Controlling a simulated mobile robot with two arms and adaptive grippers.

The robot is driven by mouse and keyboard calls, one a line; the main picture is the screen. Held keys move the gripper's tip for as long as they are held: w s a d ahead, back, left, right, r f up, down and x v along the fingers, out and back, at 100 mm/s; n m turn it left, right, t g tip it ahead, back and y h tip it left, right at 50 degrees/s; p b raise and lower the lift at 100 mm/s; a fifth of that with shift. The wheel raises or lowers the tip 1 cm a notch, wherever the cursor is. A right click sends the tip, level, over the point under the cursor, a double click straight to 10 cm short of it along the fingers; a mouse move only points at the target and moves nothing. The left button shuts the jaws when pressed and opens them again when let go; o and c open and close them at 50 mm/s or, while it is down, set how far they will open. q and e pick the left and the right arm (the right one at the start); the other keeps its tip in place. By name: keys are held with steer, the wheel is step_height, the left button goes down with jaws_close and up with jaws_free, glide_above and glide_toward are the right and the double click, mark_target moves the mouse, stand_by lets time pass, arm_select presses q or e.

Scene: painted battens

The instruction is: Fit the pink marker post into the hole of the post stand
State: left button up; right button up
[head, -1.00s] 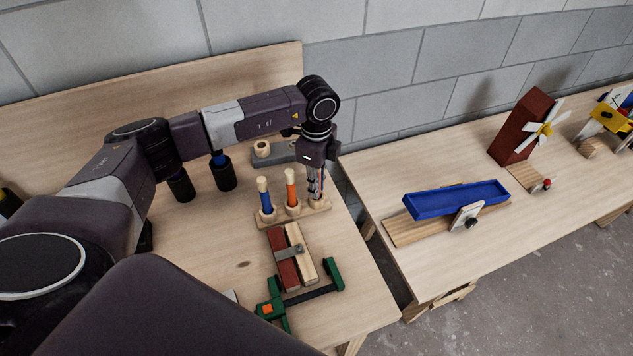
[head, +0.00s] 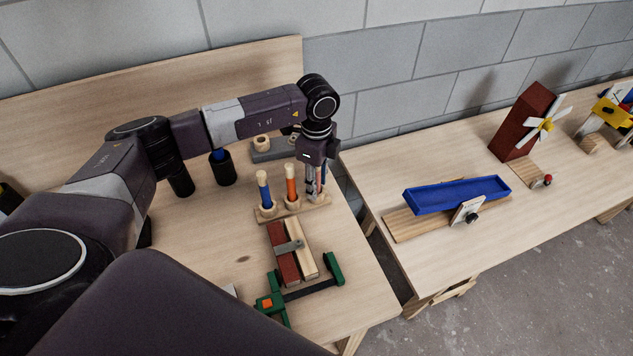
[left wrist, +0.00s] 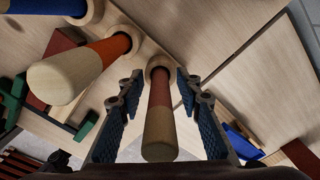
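The pink marker post (left wrist: 160,100), dull red-pink with a pale wooden end, stands upright in the right-hand socket of a wooden rack (head: 320,208). My left gripper (head: 317,192) points straight down over it. In the left wrist view its open fingers (left wrist: 160,80) straddle the post, with a gap on each side. In the head view the fingers mostly hide the post. A grey base with a round wooden collar (head: 262,142), apparently the post stand, sits behind the rack, partly hidden by my left arm. My right gripper is not in view.
A blue post (head: 263,191) and an orange post (head: 290,185) stand left of the pink one. A green clamp (head: 332,270) and red and pale battens (head: 283,252) lie in front. A blue trough (head: 457,195) is on the right table.

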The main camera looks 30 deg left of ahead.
arm_select(q)
steer(key=shift+r+p, duration=0.45)
steer(key=shift+r, duration=0.15)
steer(key=shift+w+r, duration=0.1)
steer(key=shift+r, duration=0.25)
step_height(320, 180, up, 11)
steer(key=b, duration=0.4)
steer(key=shift+f, duration=0.1)
steer(key=shift+r, duration=0.3)
